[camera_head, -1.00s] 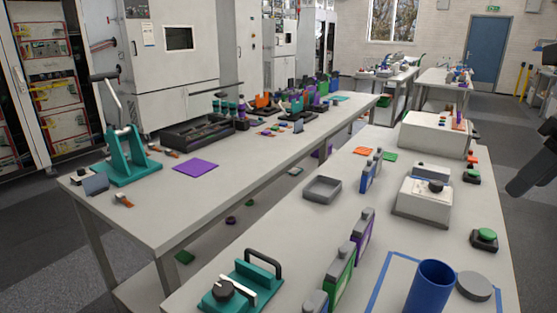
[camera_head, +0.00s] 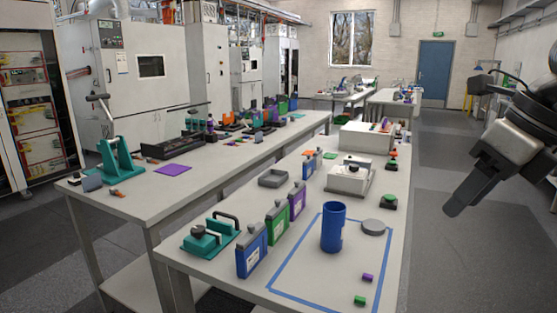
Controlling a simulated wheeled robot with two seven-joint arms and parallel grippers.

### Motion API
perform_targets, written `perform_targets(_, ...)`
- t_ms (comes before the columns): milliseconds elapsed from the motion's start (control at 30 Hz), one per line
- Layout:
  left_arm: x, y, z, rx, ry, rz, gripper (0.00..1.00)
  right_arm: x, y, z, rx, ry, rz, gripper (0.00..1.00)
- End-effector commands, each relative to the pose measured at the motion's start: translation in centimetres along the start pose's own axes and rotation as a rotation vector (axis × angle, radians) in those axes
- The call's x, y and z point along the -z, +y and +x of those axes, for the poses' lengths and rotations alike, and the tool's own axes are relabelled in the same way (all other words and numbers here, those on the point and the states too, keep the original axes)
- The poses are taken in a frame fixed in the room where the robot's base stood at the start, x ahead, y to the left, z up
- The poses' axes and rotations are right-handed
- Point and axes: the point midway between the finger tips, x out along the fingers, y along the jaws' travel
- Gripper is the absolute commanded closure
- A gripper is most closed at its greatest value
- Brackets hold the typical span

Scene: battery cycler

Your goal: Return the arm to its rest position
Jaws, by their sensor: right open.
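My right gripper (camera_head: 463,197) hangs at the right of the head view, over the floor beyond the right edge of the near table (camera_head: 385,240). It is open, and nothing shows between its fingers. Its arm comes in from the right edge and is clear of the table. My left gripper is not in view.
A teal clamp device (camera_head: 210,236) sits at the left edge. A white box with a knob (camera_head: 350,177) and a green button (camera_head: 388,202) are farther back. The floor on the right (camera_head: 460,270) is clear.

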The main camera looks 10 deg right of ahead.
Motion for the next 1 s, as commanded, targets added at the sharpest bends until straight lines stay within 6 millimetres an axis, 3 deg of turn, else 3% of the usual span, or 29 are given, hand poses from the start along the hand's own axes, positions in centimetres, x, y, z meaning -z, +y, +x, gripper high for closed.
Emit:
perform_targets(100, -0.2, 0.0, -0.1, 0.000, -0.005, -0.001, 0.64, -1.0, 2.5, 2.7, -0.148, -0.003, -0.039, 0.52)
perform_targets(267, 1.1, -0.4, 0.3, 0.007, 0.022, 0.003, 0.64, -2.1, 6.6, 5.8, -0.386, -0.023, -0.067, 0.52)
perform_targets(367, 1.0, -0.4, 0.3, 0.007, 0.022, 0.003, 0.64, -2.7, 10.0, 7.9, -0.592, -0.044, -0.054, 0.52)
perform_targets(533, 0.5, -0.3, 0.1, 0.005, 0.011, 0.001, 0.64, -4.3, 16.9, 10.7, -1.120, -0.122, 0.145, 0.52)
perform_targets(633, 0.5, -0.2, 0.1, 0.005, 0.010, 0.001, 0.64, -6.0, 18.8, 12.2, -1.455, -0.206, 0.465, 0.52)
perform_targets(767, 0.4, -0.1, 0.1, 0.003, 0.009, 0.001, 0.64, -7.2, 16.6, 17.1, -1.710, -0.317, 1.076, 0.52)
perform_targets(867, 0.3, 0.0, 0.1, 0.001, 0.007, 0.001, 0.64, -5.3, 13.6, 23.7, -1.717, -0.371, 1.613, 0.52)
perform_targets(1000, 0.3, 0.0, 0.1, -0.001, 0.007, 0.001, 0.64, 0.7, 11.7, 32.2, -1.538, -0.371, 2.197, 0.52)
